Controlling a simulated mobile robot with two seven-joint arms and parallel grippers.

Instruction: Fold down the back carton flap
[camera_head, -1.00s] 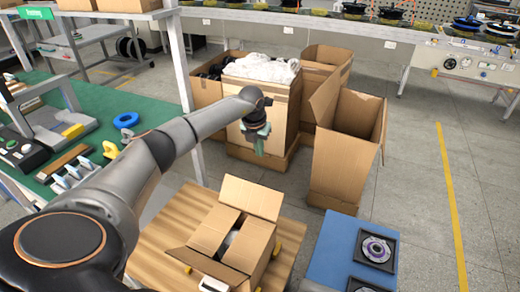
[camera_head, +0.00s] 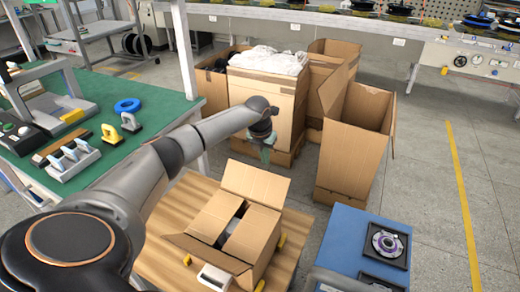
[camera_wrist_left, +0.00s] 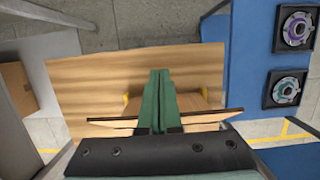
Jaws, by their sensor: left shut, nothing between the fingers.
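The open carton (camera_head: 232,225) sits on a wooden board (camera_head: 165,250). Its back flap (camera_head: 255,183) stands up, leaning backward, at the far edge. The two side flaps lie inward with a dark gap between them, and the near flap sticks out toward me. My left gripper (camera_head: 265,153) is just above and behind the back flap, pointing down, shut and empty. In the left wrist view its green fingers (camera_wrist_left: 160,100) are together beside a thin flap edge (camera_wrist_left: 205,118); I cannot tell whether they touch. The fingers hide part of the carton there. My right gripper is not in view.
Yellow clamps (camera_head: 281,240) flank the carton. A white handle-like piece (camera_head: 214,277) is at its near side. Tall cartons (camera_head: 355,140) stand behind on the floor. A blue surface (camera_head: 345,240) with motor parts is at right, a green bench (camera_head: 150,110) at left.

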